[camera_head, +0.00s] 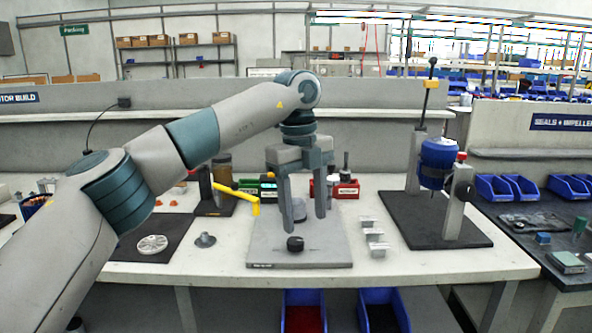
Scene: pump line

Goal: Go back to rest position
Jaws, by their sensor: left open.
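My left arm comes in from the left and reaches across the bench. My left gripper (304,215) points down over a grey base plate (265,248) on the bench. Its two fingers are apart. A small grey round part (299,209) shows between or behind the fingers; I cannot tell whether they touch it. A black knob (295,243) stands on the plate in front of the fingers. My right gripper is not in view.
A yellow crank handle (238,193) is left of the gripper. Several small metal blocks (375,236) lie right of the plate. A blue motor (437,162) sits in a stand on a black mat (470,235). A pale disc (152,244) lies at left.

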